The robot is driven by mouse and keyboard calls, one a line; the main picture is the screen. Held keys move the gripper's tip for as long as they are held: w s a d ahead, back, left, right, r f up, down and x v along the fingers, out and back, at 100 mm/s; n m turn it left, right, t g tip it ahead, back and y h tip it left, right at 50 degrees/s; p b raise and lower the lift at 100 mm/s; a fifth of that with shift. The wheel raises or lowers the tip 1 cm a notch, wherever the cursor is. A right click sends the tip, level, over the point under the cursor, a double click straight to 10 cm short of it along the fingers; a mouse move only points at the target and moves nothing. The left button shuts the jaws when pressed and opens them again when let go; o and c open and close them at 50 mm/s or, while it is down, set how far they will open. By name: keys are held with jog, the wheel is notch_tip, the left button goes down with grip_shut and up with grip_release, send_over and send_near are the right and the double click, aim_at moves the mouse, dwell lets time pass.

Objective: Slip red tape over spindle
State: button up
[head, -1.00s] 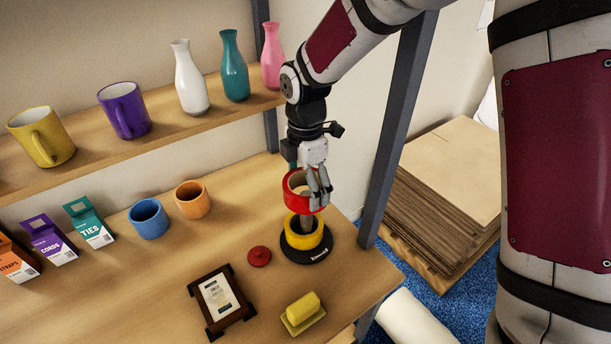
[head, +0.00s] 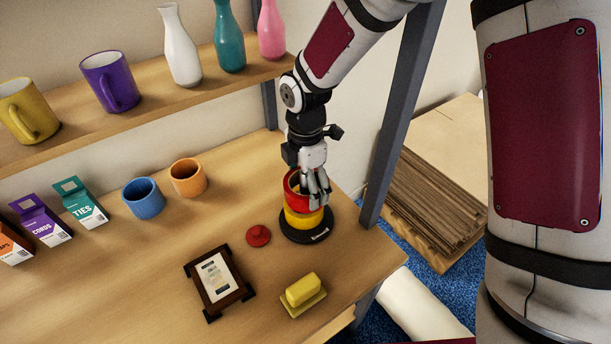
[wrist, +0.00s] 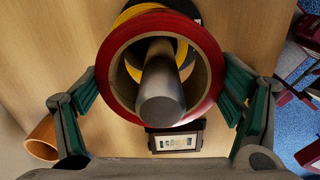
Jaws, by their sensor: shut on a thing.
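The spindle is a little below the middle of the hole. My gripper (head: 318,197) is shut on the red tape, with one finger at each side. I cannot tell whether the red tape touches the yellow tape; the fingers hide part of this.
A red round lid-like piece (head: 258,236), a framed card (head: 219,281) and a butter dish (head: 303,292) lie near the spindle. Blue (head: 143,197) and orange (head: 188,178) cups stand behind left. A dark shelf post (head: 392,130) rises close right of my gripper.

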jog(key=shift+f+b, duration=0.6)
jog(key=shift+f, duration=1.25)
jog(key=o, duration=1.1)
jog(key=shift+r+p, duration=1.85)
jog(key=shift+r, duration=3.2)
